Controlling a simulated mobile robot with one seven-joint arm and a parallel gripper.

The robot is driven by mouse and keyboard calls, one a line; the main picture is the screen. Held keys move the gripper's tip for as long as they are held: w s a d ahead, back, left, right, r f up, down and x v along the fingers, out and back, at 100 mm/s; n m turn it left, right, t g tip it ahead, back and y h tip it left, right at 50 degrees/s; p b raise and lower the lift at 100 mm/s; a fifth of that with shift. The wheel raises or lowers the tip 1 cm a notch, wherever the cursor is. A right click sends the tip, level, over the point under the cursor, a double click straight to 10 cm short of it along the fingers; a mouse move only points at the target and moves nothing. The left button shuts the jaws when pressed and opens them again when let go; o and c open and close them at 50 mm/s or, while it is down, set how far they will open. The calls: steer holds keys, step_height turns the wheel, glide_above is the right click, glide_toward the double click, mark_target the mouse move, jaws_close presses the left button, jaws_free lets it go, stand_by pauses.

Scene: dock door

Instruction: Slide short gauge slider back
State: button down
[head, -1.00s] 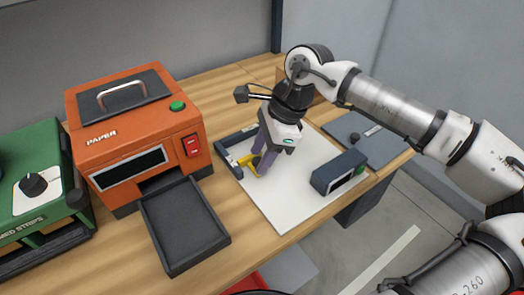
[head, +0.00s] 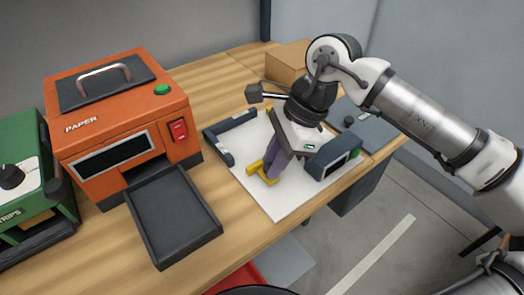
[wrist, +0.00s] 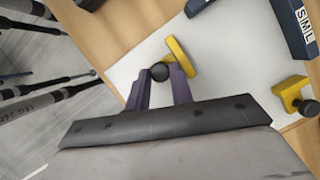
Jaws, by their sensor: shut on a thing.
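A yellow slider bar (wrist: 181,55) with a round black knob (wrist: 159,72) lies on the white board in the wrist view. My gripper (wrist: 161,77) has its two purple fingers on either side of that knob, shut on it. In the head view my gripper (head: 271,166) points down at the yellow slider (head: 257,168), whose knob is hidden by the fingers. A second yellow piece (wrist: 288,87) with a black knob sits at the right of the wrist view. I cannot tell from markings which one is the short gauge slider.
A dark bar marked S M L (wrist: 301,20) shows in the wrist view. The orange PAPER machine (head: 120,115) and its tray (head: 172,215) stand left.

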steer(key=shift+s+d, duration=0.1)
steer(key=shift+s, duration=0.05)
steer(key=c, duration=1.2)
jaws_free()
steer(key=shift+s+d, duration=0.1)
steer(key=shift+d+r, duration=0.15)
steer(key=shift+r, duration=0.35)
steer(key=v, duration=1.2)
steer(key=shift+r+b, duration=0.35)
steer(key=shift+r, duration=0.05)
